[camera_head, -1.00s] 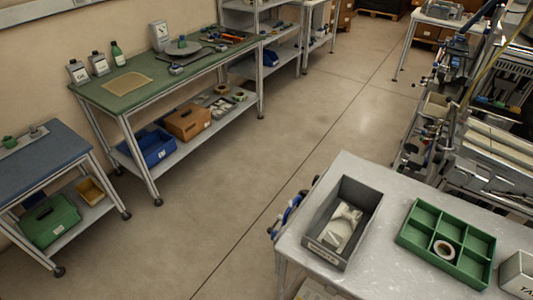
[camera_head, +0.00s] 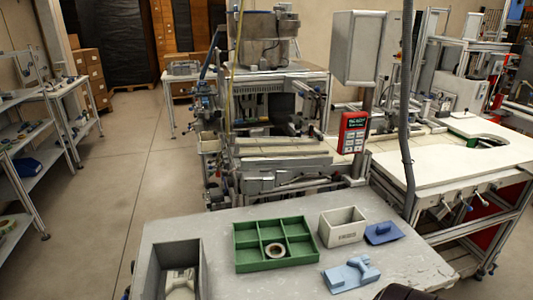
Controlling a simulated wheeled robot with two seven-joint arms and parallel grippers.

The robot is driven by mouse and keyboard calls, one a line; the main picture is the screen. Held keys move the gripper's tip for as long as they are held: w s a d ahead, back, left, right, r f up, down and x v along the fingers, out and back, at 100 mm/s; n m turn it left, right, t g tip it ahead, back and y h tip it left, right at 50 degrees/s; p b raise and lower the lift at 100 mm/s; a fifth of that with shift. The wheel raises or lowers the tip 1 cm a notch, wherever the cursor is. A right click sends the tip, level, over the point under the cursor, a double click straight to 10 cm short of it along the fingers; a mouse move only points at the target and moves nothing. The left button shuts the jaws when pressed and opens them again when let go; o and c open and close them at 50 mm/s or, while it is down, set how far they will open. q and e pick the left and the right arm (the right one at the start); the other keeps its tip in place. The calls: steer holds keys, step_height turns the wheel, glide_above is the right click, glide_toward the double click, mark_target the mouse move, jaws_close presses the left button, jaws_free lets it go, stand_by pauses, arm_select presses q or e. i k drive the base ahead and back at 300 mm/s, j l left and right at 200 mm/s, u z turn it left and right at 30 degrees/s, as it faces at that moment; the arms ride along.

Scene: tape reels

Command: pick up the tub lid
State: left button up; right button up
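Two blue pieces lie on the grey table at the lower right, and I cannot tell for sure which is the tub lid. One is a light blue flat piece (camera_head: 352,273) with a raised grip-like part on top, near the front. The other is a smaller dark blue flat piece (camera_head: 383,232) with a raised bit, beside an open pale box (camera_head: 342,226) with lettering on its front. Neither of my grippers is in view. A dark rounded shape shows at the bottom edge, too cut off to identify.
A green divided tray (camera_head: 243,258) holds a tape reel (camera_head: 275,251). A grey bin (camera_head: 155,270) with pale contents stands at the table's left. The worn table top (camera_head: 300,290) is bare between them. A machine bench with a red handheld unit (camera_head: 352,132) stands behind.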

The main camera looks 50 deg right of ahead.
mark_target(378, 233)
steer(key=l+z, duration=0.2)
steer(key=z, duration=1.95)
steer(key=i+j, duration=0.05)
steer(key=j, duration=0.05)
